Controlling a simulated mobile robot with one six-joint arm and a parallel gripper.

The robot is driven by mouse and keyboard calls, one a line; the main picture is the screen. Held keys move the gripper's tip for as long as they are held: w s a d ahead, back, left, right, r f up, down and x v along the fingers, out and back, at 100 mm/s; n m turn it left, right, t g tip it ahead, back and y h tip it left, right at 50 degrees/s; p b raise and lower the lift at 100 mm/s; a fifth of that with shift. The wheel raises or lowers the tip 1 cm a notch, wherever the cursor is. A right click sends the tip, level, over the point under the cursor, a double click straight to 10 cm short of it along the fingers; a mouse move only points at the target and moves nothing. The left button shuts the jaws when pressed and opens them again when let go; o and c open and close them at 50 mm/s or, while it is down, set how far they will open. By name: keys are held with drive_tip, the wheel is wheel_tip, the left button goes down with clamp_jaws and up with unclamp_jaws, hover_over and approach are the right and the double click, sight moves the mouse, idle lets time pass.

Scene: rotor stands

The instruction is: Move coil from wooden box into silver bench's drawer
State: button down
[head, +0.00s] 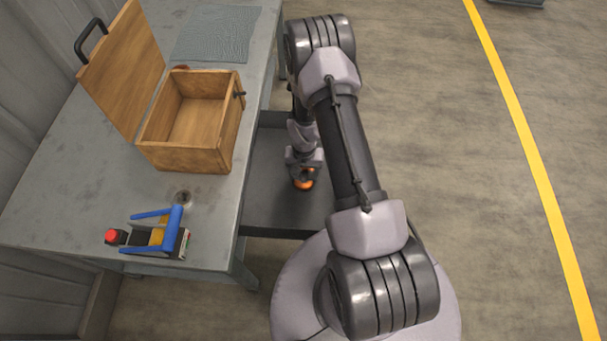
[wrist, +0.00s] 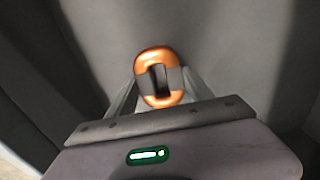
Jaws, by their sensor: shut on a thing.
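The coil (head: 304,184) is an orange ring with a dark grey band. In the wrist view the coil (wrist: 155,53) sits between the fingers of my gripper (wrist: 158,82), which is shut on it. In the head view my gripper (head: 303,175) points down over the dark grey open drawer (head: 268,203) of the silver bench (head: 75,180). I cannot tell whether the coil touches the drawer floor. The wooden box (head: 188,158) stands on the bench with its lid (head: 122,70) tilted open to the left, and its visible inside is empty. My arm hides part of the drawer.
A device with blue handles (head: 172,230) and a red button (head: 112,236) stand near the bench's front. A small round fitting (head: 183,198) lies between them and the box. A grey mat (head: 217,35) lies at the back.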

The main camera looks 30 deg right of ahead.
drive_tip(key=shift+f, duration=0.2)
drive_tip(key=shift+c, duration=2.1)
unclamp_jaws()
drive_tip(key=shift+r, duration=0.1)
